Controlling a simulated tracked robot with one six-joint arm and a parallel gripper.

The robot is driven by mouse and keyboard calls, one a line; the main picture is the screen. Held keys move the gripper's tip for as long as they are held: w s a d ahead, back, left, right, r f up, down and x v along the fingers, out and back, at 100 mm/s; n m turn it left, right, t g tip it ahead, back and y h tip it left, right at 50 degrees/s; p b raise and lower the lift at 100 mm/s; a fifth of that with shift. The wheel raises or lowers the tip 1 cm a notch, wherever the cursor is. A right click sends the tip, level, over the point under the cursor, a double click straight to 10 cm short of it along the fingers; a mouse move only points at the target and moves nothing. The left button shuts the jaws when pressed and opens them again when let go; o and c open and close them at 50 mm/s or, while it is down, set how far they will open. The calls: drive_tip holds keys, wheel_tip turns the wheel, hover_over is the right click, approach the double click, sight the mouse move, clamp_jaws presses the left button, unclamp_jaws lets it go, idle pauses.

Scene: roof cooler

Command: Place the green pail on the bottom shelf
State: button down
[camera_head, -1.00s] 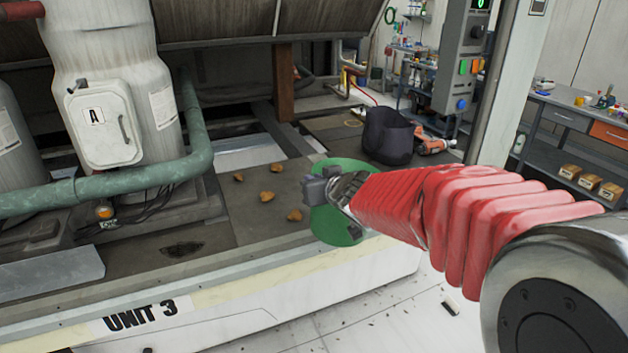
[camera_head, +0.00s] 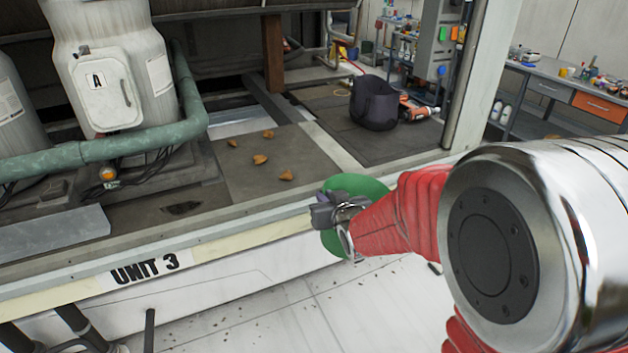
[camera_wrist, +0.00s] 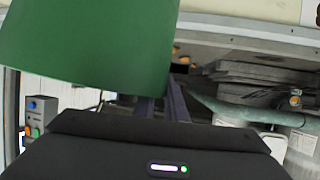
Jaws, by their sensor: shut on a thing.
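The green pail (camera_head: 366,187) hangs at my gripper (camera_head: 328,212) in the camera_head view, in front of the unit's front edge. My gripper is shut on the pail and covers part of it. In the camera_wrist view the pail's smooth side (camera_wrist: 90,40) fills the upper left, beside the dark fingers (camera_wrist: 163,108). Where the fingers grip it is not clear. Bottles (camera_head: 500,112) stand low under the workbench at the right; the lower shelf there is mostly hidden by my arm.
The unit's deck holds several brown lumps (camera_head: 260,159), a dark bag (camera_head: 375,103) and an orange-white tool (camera_head: 415,111). A green pipe (camera_head: 120,150) runs at the left. A grey workbench (camera_head: 560,95) stands at the back right. Light floor (camera_head: 300,310) below is mostly clear.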

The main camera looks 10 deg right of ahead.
drive_tip(key=s+d+f+m+h, duration=0.1)
drive_tip(key=s+d+f, duration=0.1)
drive_tip(key=d+f, duration=0.2)
drive_tip(key=shift+s+d+f+m+h, duration=0.2)
drive_tip(key=shift+s+f+m+h, duration=0.1)
drive_tip(key=shift+f+h, duration=0.1)
drive_tip(key=shift+w, duration=0.1)
